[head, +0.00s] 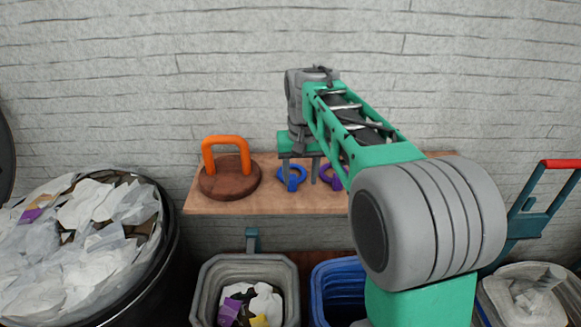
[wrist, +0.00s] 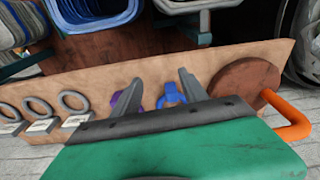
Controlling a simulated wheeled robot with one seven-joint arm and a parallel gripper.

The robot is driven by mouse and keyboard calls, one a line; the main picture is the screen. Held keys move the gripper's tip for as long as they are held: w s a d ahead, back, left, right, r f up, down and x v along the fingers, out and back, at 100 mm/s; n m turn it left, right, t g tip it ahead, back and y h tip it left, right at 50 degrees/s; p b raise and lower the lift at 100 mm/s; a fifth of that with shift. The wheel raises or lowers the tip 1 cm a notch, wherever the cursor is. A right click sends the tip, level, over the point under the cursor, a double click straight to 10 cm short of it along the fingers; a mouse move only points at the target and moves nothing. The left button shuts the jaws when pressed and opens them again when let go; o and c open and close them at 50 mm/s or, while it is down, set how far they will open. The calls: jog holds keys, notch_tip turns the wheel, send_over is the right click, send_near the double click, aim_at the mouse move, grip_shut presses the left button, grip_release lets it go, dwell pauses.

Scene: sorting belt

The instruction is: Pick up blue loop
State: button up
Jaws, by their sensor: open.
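The blue loop (head: 293,182) rests on the wooden shelf (head: 205,208), right of a brown disc and left of the purple loop (head: 331,177). My gripper (head: 300,180) is open and points down over the shelf. In the head view, its left finger crosses in front of the blue loop. In the wrist view, the blue loop (wrist: 171,95) shows between the two fingers of my gripper (wrist: 160,76), nearer the right one. The left finger partly hides the purple loop (wrist: 117,99). I cannot tell whether a finger touches the blue loop.
The brown disc (head: 229,183) with an orange handle (head: 226,141) stands left on the shelf. Several grey loops (wrist: 70,101) lie on the shelf in the wrist view. A grey bin (head: 207,292), a blue bin (head: 317,295) and a full black bin (head: 165,265) stand below or beside the shelf.

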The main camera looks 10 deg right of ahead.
jog(key=g+p, duration=0.1)
jog(key=p, duration=0.1)
send_over(292, 176)
jog(key=shift+d+f+m, duration=0.1)
jog(key=shift+f+m, duration=0.15)
jog(key=shift+m, duration=0.05)
jog(key=shift+w+f, duration=0.2)
jog(key=shift+f, duration=0.05)
jog(key=f+p, duration=0.1)
jog(key=f, duration=0.6)
jog(key=shift+s+f+p, duration=0.2)
jog(key=shift+f+p, duration=0.15)
jog(key=shift+p, duration=0.05)
grip_shut()
